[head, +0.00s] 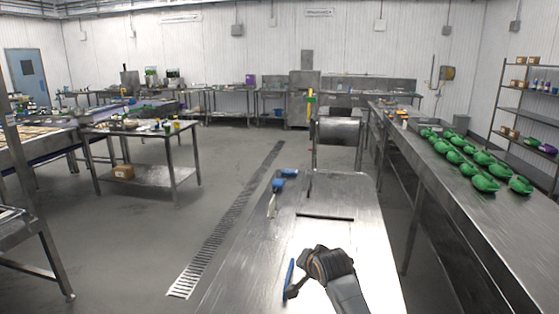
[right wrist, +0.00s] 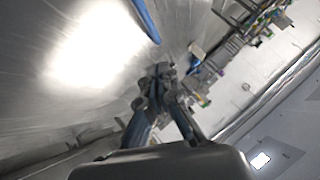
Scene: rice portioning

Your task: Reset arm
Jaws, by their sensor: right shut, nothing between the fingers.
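My right gripper (head: 294,291) reaches in from the bottom of the head view, low over the steel table (head: 345,195). In the right wrist view its fingers (right wrist: 161,72) are together with nothing between them. A thin blue item (head: 289,274) is beside the fingers in the head view. It also shows just beyond the fingertips in the right wrist view (right wrist: 145,20); whether they touch it I cannot tell. My left gripper is not in view.
A blue and grey item (head: 278,185) lies at the table's left edge. Several green bowl-like items (head: 486,184) stand on the long counter (head: 440,190) at the right. A floor drain (head: 225,225) runs along the left. The table's middle is mostly clear.

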